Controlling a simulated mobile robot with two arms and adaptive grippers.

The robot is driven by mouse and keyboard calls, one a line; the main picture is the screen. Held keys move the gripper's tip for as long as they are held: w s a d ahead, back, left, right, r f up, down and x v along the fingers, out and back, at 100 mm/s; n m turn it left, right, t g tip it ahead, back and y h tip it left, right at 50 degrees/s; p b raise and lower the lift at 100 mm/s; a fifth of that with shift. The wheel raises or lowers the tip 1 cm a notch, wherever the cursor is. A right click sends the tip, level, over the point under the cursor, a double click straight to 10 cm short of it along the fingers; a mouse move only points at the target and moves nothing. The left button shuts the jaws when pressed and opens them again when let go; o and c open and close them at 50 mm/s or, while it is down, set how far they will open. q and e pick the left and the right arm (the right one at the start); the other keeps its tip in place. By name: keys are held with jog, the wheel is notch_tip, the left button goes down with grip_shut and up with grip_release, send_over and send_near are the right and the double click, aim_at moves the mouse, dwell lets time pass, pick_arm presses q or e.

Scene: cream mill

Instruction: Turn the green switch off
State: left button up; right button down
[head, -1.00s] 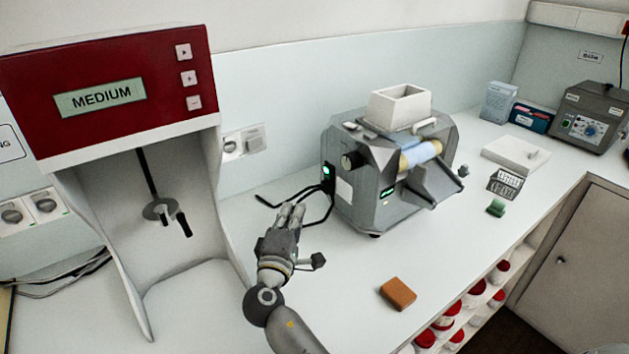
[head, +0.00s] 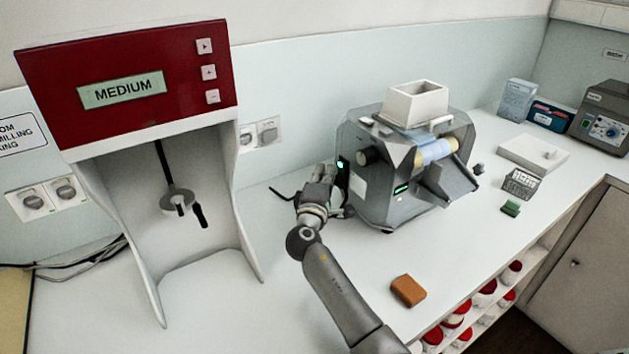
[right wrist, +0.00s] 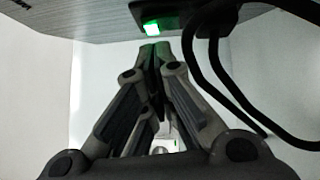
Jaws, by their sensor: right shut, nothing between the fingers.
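The green switch (head: 341,164) glows on the left side of the grey mill (head: 415,170). It also shows lit in the right wrist view (right wrist: 153,27), in a dark plate on the mill's side. My right gripper (head: 326,170) is shut and empty, just left of the switch. In the right wrist view its fingertips (right wrist: 154,52) are together close to the lit switch, with green light on them. I cannot tell whether they touch it. My left gripper is not in view.
Black cables (right wrist: 222,80) hang from the mill beside the switch, close to the fingers. The red mixer (head: 125,75) stands at the left. A brown block (head: 408,290) lies on the white counter (head: 300,300) in front.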

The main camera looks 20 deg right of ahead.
jog(key=shift+d, duration=0.5)
jog(key=shift+w+d+r, duration=0.1)
jog(key=shift+d+r, duration=0.2)
